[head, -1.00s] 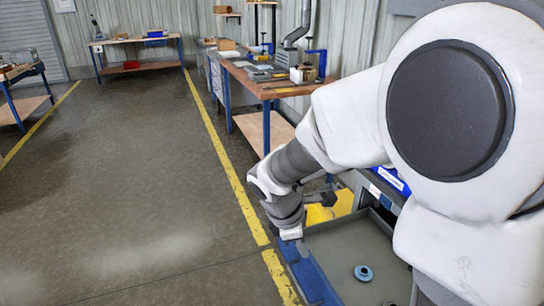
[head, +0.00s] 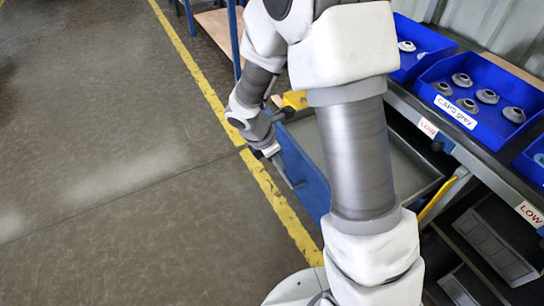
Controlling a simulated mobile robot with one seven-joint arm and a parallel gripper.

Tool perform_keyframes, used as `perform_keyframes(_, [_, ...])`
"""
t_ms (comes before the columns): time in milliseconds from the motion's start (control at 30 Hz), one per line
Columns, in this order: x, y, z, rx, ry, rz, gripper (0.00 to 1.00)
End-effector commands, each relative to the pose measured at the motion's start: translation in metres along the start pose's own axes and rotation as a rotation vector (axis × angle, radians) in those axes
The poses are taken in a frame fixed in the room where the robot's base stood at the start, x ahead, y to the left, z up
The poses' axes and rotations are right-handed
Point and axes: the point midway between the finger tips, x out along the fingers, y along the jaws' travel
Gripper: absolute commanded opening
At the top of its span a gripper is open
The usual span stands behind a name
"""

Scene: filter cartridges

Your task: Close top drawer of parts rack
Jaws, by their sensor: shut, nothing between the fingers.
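The parts rack's drawer is pulled out toward the floor aisle. Its blue front (head: 302,172) faces left, and its grey inside (head: 407,158) shows to the right of my arm. My arm crosses in front of the drawer and hides its middle.
Blue bins stand on the rack top, one labelled "CAPS grey" (head: 470,100) with several grey caps. Grey bins (head: 490,245) sit lower right. A wooden workbench with a blue leg (head: 233,40) stands beyond. The floor left of the yellow line (head: 215,100) is clear.

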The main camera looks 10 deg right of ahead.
Motion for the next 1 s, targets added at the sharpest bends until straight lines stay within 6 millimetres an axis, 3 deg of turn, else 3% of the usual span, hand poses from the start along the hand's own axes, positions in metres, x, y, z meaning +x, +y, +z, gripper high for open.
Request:
perform_keyframes(33, [0.003, 0.001, 0.012, 0.011, -0.001, 0.002, 0.0])
perform_keyframes(200, [0.008, 0.001, 0.029, 0.008, 0.0, 0.004, 0.0])
perform_keyframes(767, [0.01, 0.001, 0.037, 0.005, -0.001, 0.003, 0.0])
perform_keyframes(1000, [0.016, 0.0, 0.058, 0.009, -0.001, 0.0, 0.0])
